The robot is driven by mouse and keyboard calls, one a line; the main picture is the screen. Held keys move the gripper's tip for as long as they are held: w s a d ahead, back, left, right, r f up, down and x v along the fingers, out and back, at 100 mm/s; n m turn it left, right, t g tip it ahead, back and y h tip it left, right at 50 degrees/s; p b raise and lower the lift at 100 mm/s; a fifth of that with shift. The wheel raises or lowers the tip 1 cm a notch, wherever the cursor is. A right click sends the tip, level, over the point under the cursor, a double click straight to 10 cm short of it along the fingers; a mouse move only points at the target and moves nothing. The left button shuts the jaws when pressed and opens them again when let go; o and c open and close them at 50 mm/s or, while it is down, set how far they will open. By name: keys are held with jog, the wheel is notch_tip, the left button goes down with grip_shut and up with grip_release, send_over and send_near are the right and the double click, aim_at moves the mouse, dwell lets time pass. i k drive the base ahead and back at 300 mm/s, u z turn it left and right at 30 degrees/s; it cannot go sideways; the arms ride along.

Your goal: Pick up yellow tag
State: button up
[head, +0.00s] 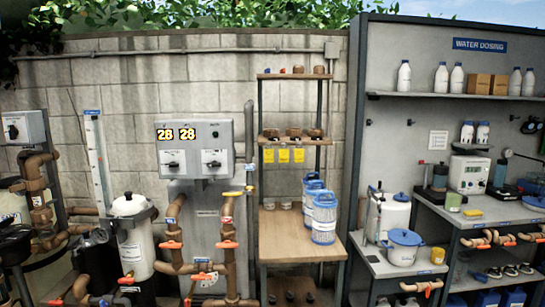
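Three yellow tags hang in a row below a wooden shelf at the middle of the head view: a left tag (268,156), a middle tag (283,156) and a right tag (298,156). They are small flat cards, side by side with narrow gaps. Any writing on them is too small to read. The wooden shelf (270,138) above them carries several brown round items. My gripper is not in view.
Blue-lidded white containers (324,222) stand on the wooden bench (283,246) below the tags. Left are a grey control box (194,149) and brown pipes with orange handles (228,245). Right is a grey dosing station (395,120) with bottles and a blue-lidded pot (403,250).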

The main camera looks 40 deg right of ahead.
aim_at(268, 152)
jog(key=i, duration=0.85)
jog(key=u, duration=0.05)
